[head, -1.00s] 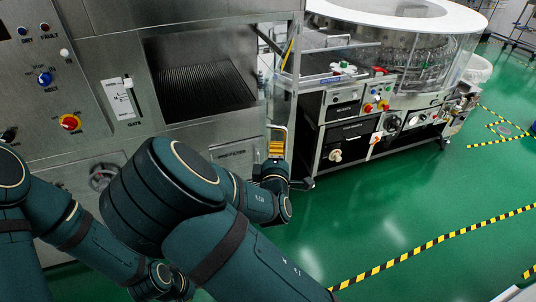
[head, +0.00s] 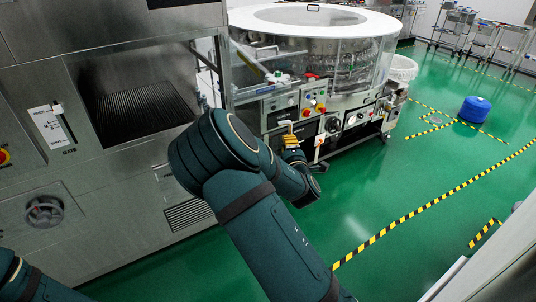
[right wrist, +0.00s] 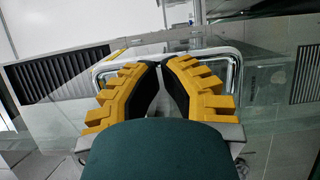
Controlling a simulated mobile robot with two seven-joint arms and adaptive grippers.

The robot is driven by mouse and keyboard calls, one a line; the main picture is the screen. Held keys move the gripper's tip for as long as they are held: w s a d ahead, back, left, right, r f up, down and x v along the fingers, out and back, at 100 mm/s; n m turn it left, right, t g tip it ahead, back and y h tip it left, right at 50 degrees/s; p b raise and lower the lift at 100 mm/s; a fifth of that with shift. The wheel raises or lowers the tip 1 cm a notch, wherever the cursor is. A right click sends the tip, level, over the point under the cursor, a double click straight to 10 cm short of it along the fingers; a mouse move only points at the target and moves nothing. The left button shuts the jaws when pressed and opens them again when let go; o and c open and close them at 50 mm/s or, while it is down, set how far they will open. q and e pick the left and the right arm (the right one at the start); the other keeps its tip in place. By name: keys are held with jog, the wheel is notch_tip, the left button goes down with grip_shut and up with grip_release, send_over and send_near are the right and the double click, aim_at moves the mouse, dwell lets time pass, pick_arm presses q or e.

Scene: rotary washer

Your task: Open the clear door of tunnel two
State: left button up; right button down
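My right gripper (head: 290,138) shows yellow fingers in the head view, low in front of the round machine's control panels. In the right wrist view its yellow fingers (right wrist: 162,64) lean together, tips almost touching, with nothing seen between them. A bent chrome bar (right wrist: 112,64) crosses behind the fingertips; I cannot tell whether it is a door handle or whether they touch it. Clear panels (right wrist: 60,112) lie beyond. In the head view a clear panel (head: 250,68) stands beside the round machine. I cannot tell which door belongs to tunnel two. My left gripper is out of view.
A steel cabinet (head: 100,180) with a dark opening fills the left. The round machine (head: 310,20) has a white rim and clear wall. Green floor (head: 400,190) with striped tape is open at right. A blue container (head: 475,109) and trolleys (head: 455,25) stand farther back.

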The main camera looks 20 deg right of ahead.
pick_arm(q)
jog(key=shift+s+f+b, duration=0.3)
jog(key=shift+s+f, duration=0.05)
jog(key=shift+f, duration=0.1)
pick_arm(e)
jog(key=d, duration=0.7)
jog(key=shift+w, duration=0.2)
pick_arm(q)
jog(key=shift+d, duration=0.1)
pick_arm(e)
jog(key=shift+d, duration=0.15)
